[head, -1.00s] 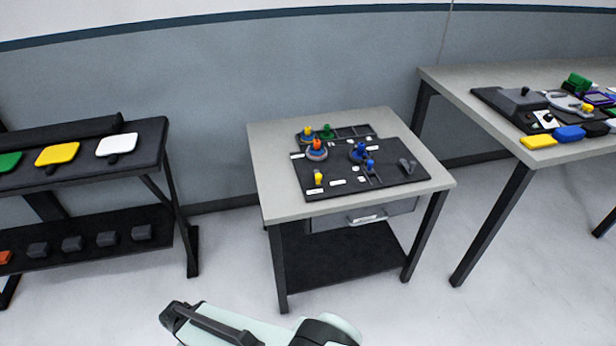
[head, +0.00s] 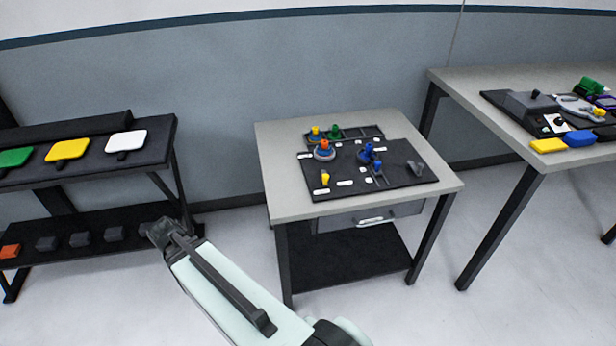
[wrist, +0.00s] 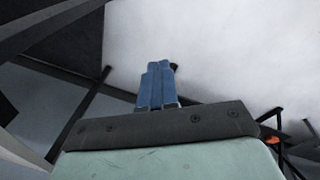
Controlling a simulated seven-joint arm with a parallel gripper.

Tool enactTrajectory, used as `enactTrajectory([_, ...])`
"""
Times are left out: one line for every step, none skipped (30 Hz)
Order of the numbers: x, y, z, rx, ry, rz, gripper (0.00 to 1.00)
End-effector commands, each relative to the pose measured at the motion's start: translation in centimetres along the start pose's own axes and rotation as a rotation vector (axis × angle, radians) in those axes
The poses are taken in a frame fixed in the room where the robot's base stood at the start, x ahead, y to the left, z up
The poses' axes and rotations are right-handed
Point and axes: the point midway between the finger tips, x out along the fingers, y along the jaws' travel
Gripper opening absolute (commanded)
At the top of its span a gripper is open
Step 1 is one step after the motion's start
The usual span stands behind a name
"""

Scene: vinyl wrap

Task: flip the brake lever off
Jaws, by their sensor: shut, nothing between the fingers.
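A dark control board (head: 400,185) lies on the small grey-topped table. It carries several coloured knobs and levers. A grey lever (head: 415,168) sits at its right end, a blue lever (head: 378,168) near its middle, and a yellow one (head: 325,178) at the front left. The labels are too small to read, so I cannot tell for sure which is the brake lever. My gripper (wrist: 158,68) shows blue fingers pressed together and empty in the wrist view. In the head view my arm is left of the table, well apart from the board; the fingers cannot be made out there.
A dark rack with green, yellow and white pads (head: 126,143) stands at the left. A larger table (head: 470,82) with other devices stands at the right. The small table (head: 285,195) has a drawer (head: 370,218) under its top. Floor shows between the furniture.

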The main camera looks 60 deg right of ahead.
Motion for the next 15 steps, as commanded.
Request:
enactTrajectory([-0.9, 2.0, -0.8, 0.038, 0.014, 0.02, 0.0])
enactTrajectory([-1.2, 3.1, -1.1, 0.057, 0.02, 0.032, 0.0])
enactTrajectory([-1.8, 4.5, -1.6, 0.084, 0.029, 0.049, 0.0])
enactTrajectory([-2.2, 5.6, -1.8, 0.106, 0.034, 0.061, 0.0])
enactTrajectory([-2.6, 6.7, -2.0, 0.125, 0.04, 0.075, 0.0])
enactTrajectory([-3.1, 8.2, -2.3, 0.153, 0.047, 0.091, 0.0])
enactTrajectory([-3.5, 9.3, -2.5, 0.173, 0.051, 0.105, 0.0])
enactTrajectory([-3.8, 10.4, -2.6, 0.194, 0.056, 0.118, 0.0])
enactTrajectory([-4.3, 11.8, -2.7, 0.221, 0.062, 0.135, 0.0])
enactTrajectory([-4.7, 13.0, -2.8, 0.241, 0.065, 0.149, 0.0])
enactTrajectory([-5.1, 14.1, -2.8, 0.262, 0.068, 0.162, 0.0])
enactTrajectory([-5.6, 15.6, -2.8, 0.29, 0.073, 0.18, 0.0])
enactTrajectory([-6.0, 16.7, -2.8, 0.31, 0.076, 0.193, 0.0])
enactTrajectory([-6.3, 17.8, -2.8, 0.331, 0.079, 0.207, 0.0])
enactTrajectory([-6.9, 19.3, -2.7, 0.359, 0.084, 0.226, 0.0])
